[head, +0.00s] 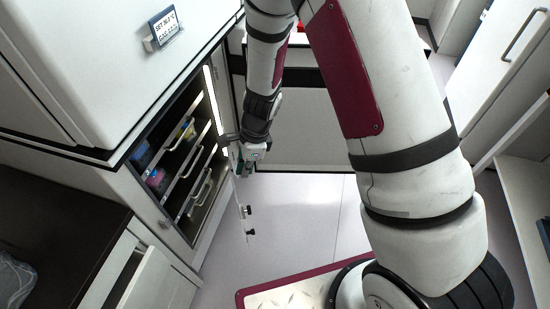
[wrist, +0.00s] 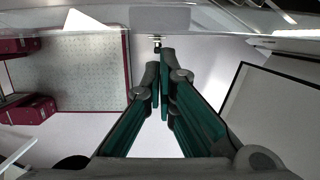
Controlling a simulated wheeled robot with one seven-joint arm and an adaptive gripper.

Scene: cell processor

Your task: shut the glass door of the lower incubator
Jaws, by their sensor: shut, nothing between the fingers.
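The lower incubator (head: 165,210) stands at the left in the head view, with its front open and lit shelves inside. Its clear glass door stands open; black fittings and the thin edge of the glass door (head: 246,222) show below my gripper. In the wrist view the glass door (wrist: 90,20) crosses the top as a clear band, with a small fitting (wrist: 157,42) at its edge. My gripper (head: 245,168) is shut and empty beside the opening. In the wrist view its green fingers (wrist: 163,62) meet just below that fitting; I cannot tell whether they touch the glass.
Shelves (head: 190,165) in the incubator hold small coloured items. The upper incubator (head: 95,55) with a temperature display (head: 164,25) sits above. A dark counter (head: 50,215) and an open white cabinet door (head: 150,275) are at lower left. Pale floor (head: 300,215) lies clear ahead.

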